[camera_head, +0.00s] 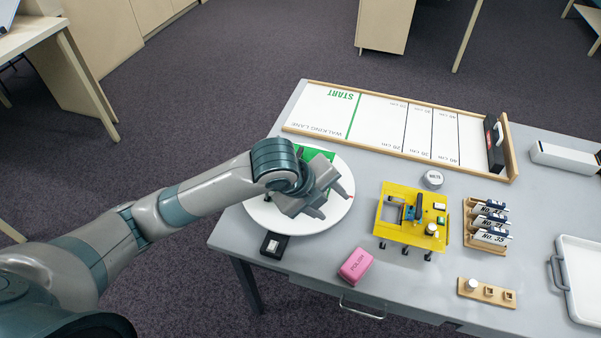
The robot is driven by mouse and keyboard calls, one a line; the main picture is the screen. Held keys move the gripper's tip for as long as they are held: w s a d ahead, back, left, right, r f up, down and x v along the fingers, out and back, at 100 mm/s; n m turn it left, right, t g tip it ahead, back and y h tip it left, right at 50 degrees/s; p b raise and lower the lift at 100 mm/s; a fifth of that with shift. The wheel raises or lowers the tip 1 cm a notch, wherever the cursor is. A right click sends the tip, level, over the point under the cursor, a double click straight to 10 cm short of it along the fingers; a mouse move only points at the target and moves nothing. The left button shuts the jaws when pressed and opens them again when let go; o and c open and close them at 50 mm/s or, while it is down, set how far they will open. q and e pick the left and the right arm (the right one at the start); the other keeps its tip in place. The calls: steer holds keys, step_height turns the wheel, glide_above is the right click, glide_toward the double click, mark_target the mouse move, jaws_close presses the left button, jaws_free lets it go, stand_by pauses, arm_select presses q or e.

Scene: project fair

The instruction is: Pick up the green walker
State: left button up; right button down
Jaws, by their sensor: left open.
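A green thing, apparently the green walker (318,153), is on a round white plate (331,217) at the table's left end. My left gripper (332,201) is over the plate and covers most of the green thing. A green strip shows behind the gripper, and a small bit shows at its left. The left gripper's two fingers are apart and point to the lower right, with nothing seen between them. I cannot tell its height above the walker. My right gripper is out of view.
A yellow walker (397,232) stands right of the plate. A pink block (356,265) and a black switch box (273,245) lie in front. A walking lane board (380,110) lies behind. A grey weight (433,179), tag rack (470,238) and white tray (562,275) are farther right.

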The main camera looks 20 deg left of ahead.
arm_select(q)
steer(key=w+a+r+m+y, duration=0.4)
steer(key=w+a+r+m, duration=0.3)
steer(key=a+r, duration=0.5)
steer(key=m, duration=0.2)
steer(key=shift+a+m, duration=0.35)
steer(key=shift+m, duration=0.05)
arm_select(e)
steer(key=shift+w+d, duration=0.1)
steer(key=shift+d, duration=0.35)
arm_select(q)
steer(key=shift+w+f, duration=0.1)
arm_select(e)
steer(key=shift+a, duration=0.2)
arm_select(q)
steer(key=p+x, duration=0.3)
steer(key=x, duration=0.8)
steer(key=shift+w+f, duration=0.2)
steer(key=shift+f, duration=0.3)
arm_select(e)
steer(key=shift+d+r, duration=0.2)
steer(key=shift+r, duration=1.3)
arm_select(q)
steer(key=shift+f, duration=0.1)
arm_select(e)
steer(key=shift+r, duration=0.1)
